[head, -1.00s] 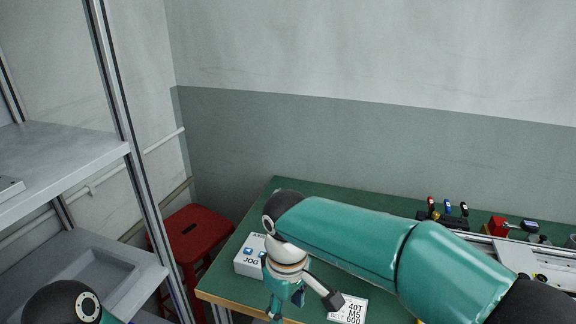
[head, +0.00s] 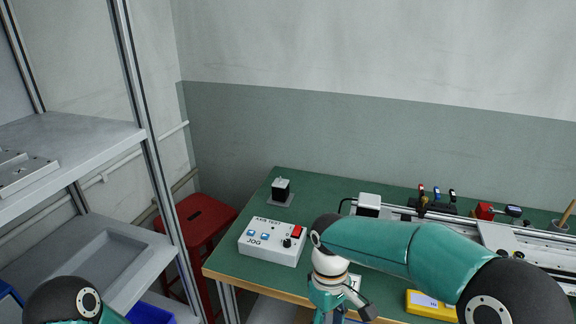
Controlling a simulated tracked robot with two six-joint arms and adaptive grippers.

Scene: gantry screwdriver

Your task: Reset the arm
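My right arm (head: 400,248) comes in from the right, teal with black joints, and reaches over the front of the green table. Its gripper (head: 345,311) points down at the table's front edge, just right of the JOG control box, and is cut off by the bottom of the view. Whether its fingers are open or shut is not clear. Of my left arm only a black and teal joint (head: 62,300) shows at the bottom left; its gripper is out of view. The white JOG box (head: 272,243) has blue buttons, a black knob and a red switch.
The green table (head: 235,262) also holds a small black and white block (head: 281,190), a gantry rail (head: 510,237), coloured tools (head: 436,196) and a yellow case (head: 425,302). A red stool (head: 200,220) and grey shelving (head: 60,160) stand left.

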